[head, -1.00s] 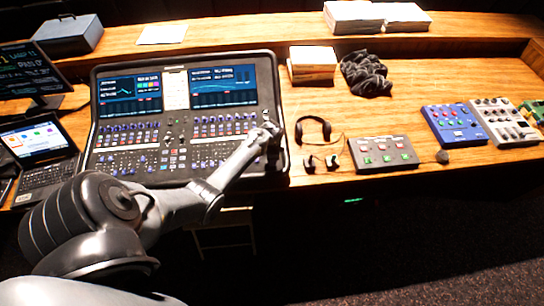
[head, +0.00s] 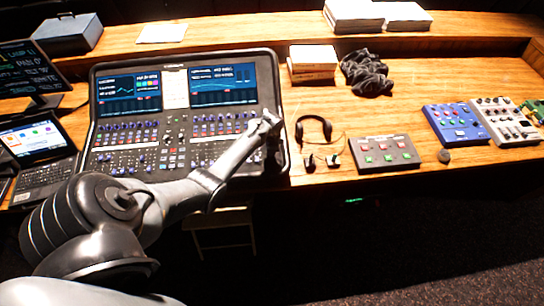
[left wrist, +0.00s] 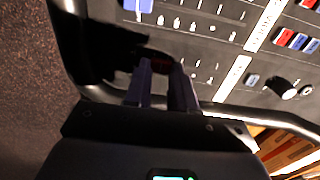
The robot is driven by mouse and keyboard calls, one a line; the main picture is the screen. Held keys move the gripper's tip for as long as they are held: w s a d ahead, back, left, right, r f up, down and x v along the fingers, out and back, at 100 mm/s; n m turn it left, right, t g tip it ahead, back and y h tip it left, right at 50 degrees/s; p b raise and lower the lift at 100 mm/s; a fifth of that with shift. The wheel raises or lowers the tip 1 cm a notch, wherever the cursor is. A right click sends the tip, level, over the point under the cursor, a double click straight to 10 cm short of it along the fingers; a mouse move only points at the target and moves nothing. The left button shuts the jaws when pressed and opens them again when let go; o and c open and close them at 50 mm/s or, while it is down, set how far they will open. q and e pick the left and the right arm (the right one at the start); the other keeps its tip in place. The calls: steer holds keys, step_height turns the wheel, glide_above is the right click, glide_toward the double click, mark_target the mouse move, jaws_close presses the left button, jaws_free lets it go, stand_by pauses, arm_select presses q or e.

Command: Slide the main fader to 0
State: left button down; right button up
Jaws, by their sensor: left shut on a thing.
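The mixing desk (head: 175,128) stands on the wooden table, with two screens at its top and rows of faders and knobs below. My left gripper (head: 268,122) is at the right end of its fader rows. In the left wrist view its two fingers (left wrist: 162,76) are close together over the desk's dark panel. A dark red fader cap (left wrist: 161,65) shows between the fingertips, and the gripper is shut on it. Most of the cap and its slot are hidden by the fingers and shadow. I cannot read its scale position. My right gripper is in neither view.
Headphones (head: 314,129) and a grey button box (head: 383,152) lie right of the desk. A laptop (head: 36,143) stands to its left. In the left wrist view, blue and red caps (left wrist: 297,40) and a round knob (left wrist: 283,88) sit nearby.

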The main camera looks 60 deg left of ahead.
arm_select(q)
steer(key=a, duration=0.1)
steer(key=w+a+b, duration=0.1)
steer(key=a, duration=0.1)
steer(key=shift+w+a+b, duration=0.2)
steer(key=shift+w+b, duration=0.1)
steer(key=shift+b, duration=0.05)
steer(key=shift+w+a+r, duration=0.15)
steer(key=shift+a+r, duration=0.05)
steer(key=shift+a, duration=0.15)
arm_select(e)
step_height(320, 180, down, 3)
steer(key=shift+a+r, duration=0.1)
arm_select(q)
steer(key=c, duration=0.9)
jaws_free()
steer(key=shift+r, duration=0.15)
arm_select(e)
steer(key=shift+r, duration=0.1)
